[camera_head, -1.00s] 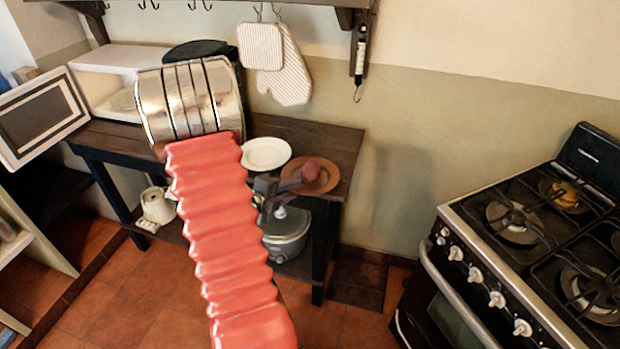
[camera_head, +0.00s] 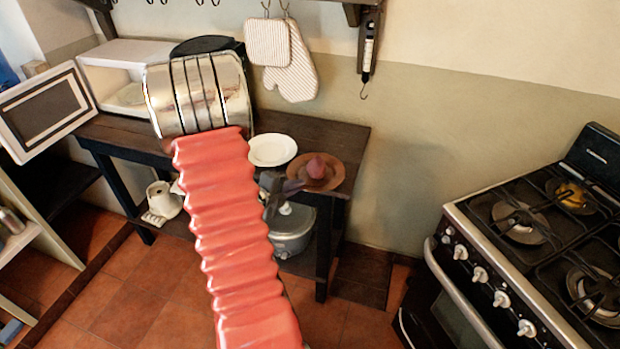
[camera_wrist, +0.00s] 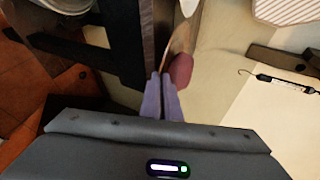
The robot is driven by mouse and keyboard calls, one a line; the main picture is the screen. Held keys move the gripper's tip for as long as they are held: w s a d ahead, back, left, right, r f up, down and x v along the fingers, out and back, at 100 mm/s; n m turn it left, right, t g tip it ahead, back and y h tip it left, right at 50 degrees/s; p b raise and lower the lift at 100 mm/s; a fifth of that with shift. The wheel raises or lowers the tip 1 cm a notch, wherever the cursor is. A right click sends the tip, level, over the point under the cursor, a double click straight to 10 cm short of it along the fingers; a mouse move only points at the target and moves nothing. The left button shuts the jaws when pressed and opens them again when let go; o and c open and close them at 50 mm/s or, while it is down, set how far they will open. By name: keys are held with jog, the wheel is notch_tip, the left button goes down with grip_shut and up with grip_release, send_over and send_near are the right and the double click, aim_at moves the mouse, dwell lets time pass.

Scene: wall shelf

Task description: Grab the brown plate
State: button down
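The brown plate (camera_head: 335,180) lies near the right end of the dark wooden table, with a round reddish thing (camera_head: 316,167) on it. In the wrist view the plate (camera_wrist: 177,46) shows nearly edge-on, with the reddish thing (camera_wrist: 181,70) to its right. My gripper (camera_head: 299,186) is at the plate's near left rim. In the wrist view my gripper's two fingers (camera_wrist: 160,78) are close together, with the plate's rim between their tips. The exact contact is small and partly hidden.
A white plate (camera_head: 272,150) lies just left of the brown plate. A grey pot (camera_head: 292,228) stands on the shelf below the tabletop (camera_head: 345,138). A black stove (camera_head: 540,240) is at the right. Mitts (camera_head: 290,75) hang on the wall behind.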

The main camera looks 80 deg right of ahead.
notch_tip(320, 180, up, 10)
dwell(0.8)
